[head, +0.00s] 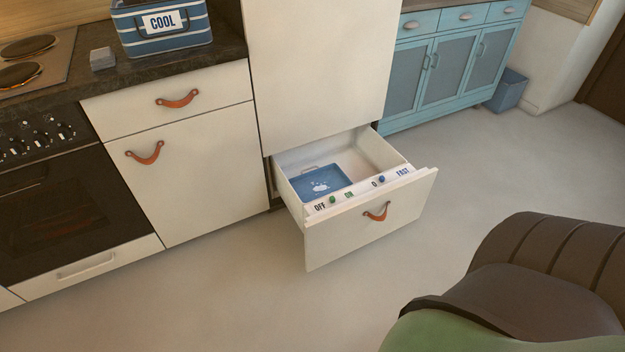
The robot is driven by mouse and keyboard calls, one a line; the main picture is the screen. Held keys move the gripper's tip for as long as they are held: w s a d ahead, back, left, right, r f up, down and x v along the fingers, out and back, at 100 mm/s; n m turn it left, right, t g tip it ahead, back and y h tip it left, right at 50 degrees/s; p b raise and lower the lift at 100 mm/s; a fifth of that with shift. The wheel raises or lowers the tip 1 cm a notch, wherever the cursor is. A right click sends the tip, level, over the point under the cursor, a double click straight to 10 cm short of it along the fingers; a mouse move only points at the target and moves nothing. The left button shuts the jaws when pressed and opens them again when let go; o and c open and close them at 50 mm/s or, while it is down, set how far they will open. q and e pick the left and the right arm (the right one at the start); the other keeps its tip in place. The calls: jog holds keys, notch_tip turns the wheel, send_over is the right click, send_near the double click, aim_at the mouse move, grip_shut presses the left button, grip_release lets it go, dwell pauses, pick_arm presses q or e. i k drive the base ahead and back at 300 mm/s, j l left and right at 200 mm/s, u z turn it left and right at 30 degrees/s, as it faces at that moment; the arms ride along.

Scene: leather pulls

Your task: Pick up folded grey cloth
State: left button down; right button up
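A small folded grey cloth (102,58) lies on the dark countertop (215,50), between the stove top and a blue striped cool box. It looks like a small layered block. Nothing covers it in the head view. Neither of my grippers shows in this view, so their place relative to the cloth cannot be seen.
The blue cool box (165,26) stands right of the cloth; the hob (35,55) is to its left. A low white drawer (375,222) is pulled out, with a blue item (321,181) inside. A brown ribbed and green shape fills the bottom right. Floor before the cabinets is clear.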

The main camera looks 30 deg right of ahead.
aim_at(104, 57)
jog(key=i+l+z, duration=0.25)
jog(key=i+l, duration=0.45)
